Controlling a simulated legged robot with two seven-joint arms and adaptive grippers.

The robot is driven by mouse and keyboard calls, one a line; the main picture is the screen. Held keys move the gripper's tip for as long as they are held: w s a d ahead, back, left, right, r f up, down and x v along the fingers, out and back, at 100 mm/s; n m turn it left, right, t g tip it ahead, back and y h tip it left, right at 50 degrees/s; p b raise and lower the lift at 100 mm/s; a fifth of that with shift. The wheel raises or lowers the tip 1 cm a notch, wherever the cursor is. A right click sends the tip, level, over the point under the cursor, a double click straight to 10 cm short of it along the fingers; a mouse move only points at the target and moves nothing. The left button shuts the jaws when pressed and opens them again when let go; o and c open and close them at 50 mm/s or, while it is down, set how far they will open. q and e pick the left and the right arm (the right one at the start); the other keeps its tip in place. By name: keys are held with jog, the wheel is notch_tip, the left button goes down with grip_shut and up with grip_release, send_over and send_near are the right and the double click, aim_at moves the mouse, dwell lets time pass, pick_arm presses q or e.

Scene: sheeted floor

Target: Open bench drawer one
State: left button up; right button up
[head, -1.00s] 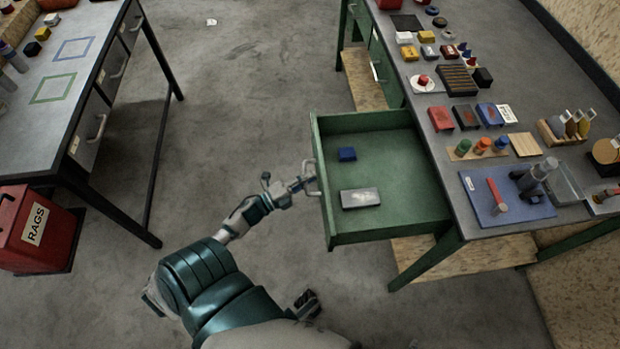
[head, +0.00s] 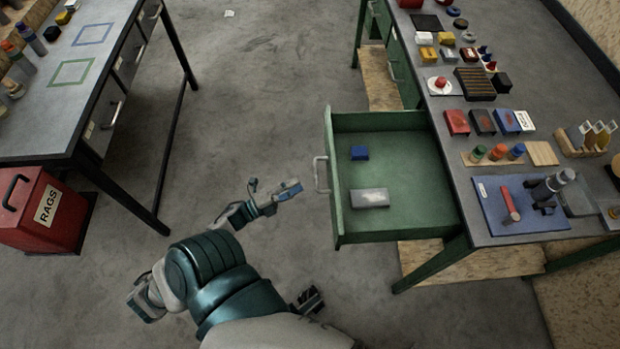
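The green bench drawer (head: 400,219) stands pulled well out from the right-hand bench, its inside in plain view. Its pale bar handle (head: 320,174) is on the front panel, facing left. My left gripper (head: 289,189) is left of the handle and a little nearer to me, clear of it with a gap of floor between. Its fingers look apart, with a blue pad showing, and it holds nothing.
The right-hand bench top (head: 440,185) carries several blocks, pegs and a blue mat (head: 495,222) with tools. A second bench (head: 45,120) with shut drawers stands at the left, a red rags bin (head: 25,225) beside it.

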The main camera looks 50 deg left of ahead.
pick_arm(q)
jog(key=v, duration=0.3)
jog(key=shift+s+a+f, duration=0.2)
jog(key=shift+a, duration=0.15)
jog(key=shift+d, duration=0.15)
